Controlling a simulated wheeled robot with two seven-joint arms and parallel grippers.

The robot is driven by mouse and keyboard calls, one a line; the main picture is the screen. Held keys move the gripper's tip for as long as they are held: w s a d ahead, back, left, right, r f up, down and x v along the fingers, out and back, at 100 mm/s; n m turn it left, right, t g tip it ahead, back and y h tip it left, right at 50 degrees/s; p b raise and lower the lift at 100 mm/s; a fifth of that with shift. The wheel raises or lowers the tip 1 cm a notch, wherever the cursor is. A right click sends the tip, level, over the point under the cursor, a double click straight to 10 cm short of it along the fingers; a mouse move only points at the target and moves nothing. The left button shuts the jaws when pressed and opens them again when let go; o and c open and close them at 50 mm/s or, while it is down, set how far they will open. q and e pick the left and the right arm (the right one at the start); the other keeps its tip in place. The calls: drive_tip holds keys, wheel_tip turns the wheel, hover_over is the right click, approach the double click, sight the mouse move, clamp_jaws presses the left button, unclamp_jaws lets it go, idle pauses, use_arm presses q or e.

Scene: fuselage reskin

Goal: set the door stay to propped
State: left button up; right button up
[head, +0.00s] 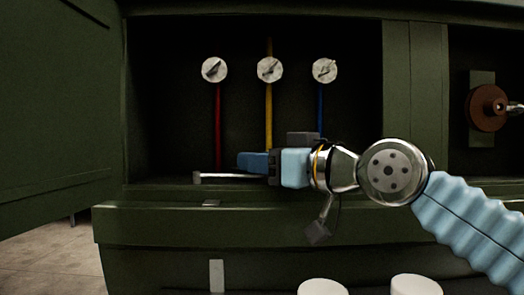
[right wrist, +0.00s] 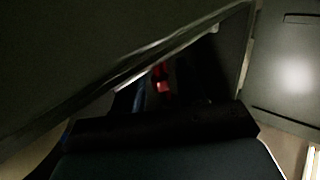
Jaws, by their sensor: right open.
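A thin light-grey bar with a short bent left end, seemingly the door stay (head: 218,178), lies level along the bottom front of the open compartment. The green door (head: 60,110) stands open at the left. My right gripper (head: 244,161) is open and points left, just above and in front of the bar's right part, hiding where the bar ends. I cannot tell whether it touches the bar. In the dark right wrist view, the gripper's body fills the bottom, and a pale slanted edge crosses above it. My left gripper is not in view.
Three round gauges (head: 269,69) on red, yellow and blue pipes stand inside the compartment. A ledge (head: 160,222) runs below the opening. A brown disc (head: 487,107) is in the right compartment. Two white round things (head: 416,285) show at the bottom.

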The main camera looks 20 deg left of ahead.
drive_tip(key=shift+a, duration=0.1)
clamp_jaws()
drive_tip(key=shift+s, duration=0.1)
idle(0.4)
